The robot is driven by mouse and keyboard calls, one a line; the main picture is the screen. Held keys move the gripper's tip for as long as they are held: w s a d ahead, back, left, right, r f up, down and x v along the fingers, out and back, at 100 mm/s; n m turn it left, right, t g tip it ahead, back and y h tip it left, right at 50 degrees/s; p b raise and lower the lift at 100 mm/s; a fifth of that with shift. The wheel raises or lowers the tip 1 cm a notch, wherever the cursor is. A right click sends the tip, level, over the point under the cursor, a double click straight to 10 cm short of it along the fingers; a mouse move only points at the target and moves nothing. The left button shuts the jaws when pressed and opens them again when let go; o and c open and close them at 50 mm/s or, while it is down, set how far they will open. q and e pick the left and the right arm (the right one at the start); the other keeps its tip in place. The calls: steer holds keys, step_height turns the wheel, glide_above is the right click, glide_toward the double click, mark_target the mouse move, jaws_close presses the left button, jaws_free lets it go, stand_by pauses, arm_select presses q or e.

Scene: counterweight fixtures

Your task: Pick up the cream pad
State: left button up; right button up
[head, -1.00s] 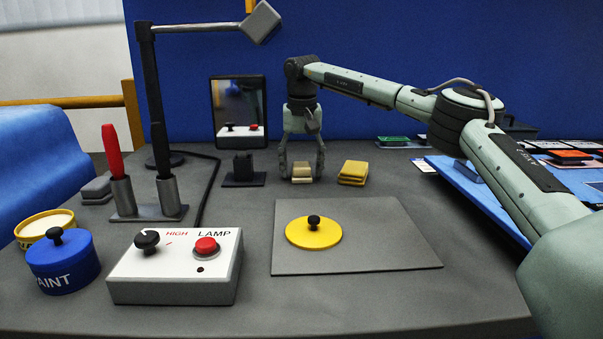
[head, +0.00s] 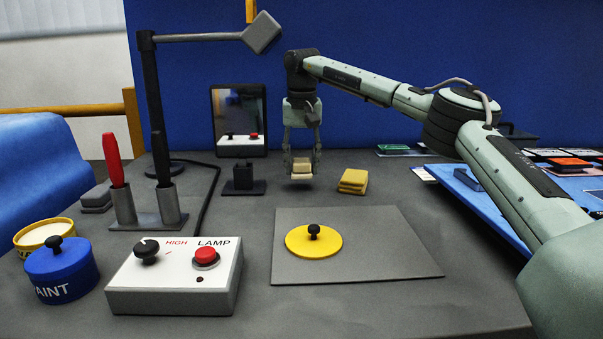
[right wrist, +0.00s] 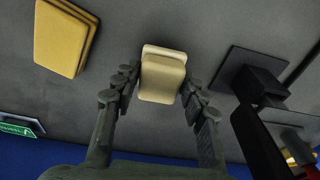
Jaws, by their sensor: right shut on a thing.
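The cream pad (head: 301,168) is a small pale block with a stepped, two-layered look near the back of the counter. My right gripper (head: 301,173) points down and is shut on it, with a finger on each side. The pad appears raised a little off the counter. In the right wrist view the cream pad (right wrist: 162,80) sits between the fingertips of the right gripper (right wrist: 160,88). I cannot tell whether its two layers are separate pieces. My left gripper is not in view.
Stacked yellow pads (head: 353,181) lie just right of the held pad; a black block on a base (head: 243,175) stands left. A mirror (head: 239,120) is behind. In front are a grey mat (head: 390,255) with a yellow disc (head: 313,241) and a lamp control box (head: 175,275).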

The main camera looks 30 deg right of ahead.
steer(key=s+a, duration=0.1)
steer(key=s+b, duration=0.1)
steer(key=s, duration=0.1)
steer(key=shift+a, duration=0.35)
arm_select(q)
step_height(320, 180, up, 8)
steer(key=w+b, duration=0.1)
steer(key=b, duration=0.1)
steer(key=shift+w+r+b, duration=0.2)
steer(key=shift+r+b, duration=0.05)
steer(key=shift+b, duration=0.05)
arm_select(e)
steer(key=s+a, duration=0.2)
steer(key=s, duration=0.2)
steer(key=s+a, duration=0.3)
steer(key=s, duration=0.1)
steer(key=s+a, duration=0.2)
steer(key=s, duration=0.2)
steer(key=shift+s+a+r, duration=0.1)
steer(key=shift+s+a, duration=0.1)
steer(key=shift+a, duration=0.15)
steer(key=o, duration=0.6)
steer(key=c, duration=0.5)
steer(key=shift+o, duration=0.2)
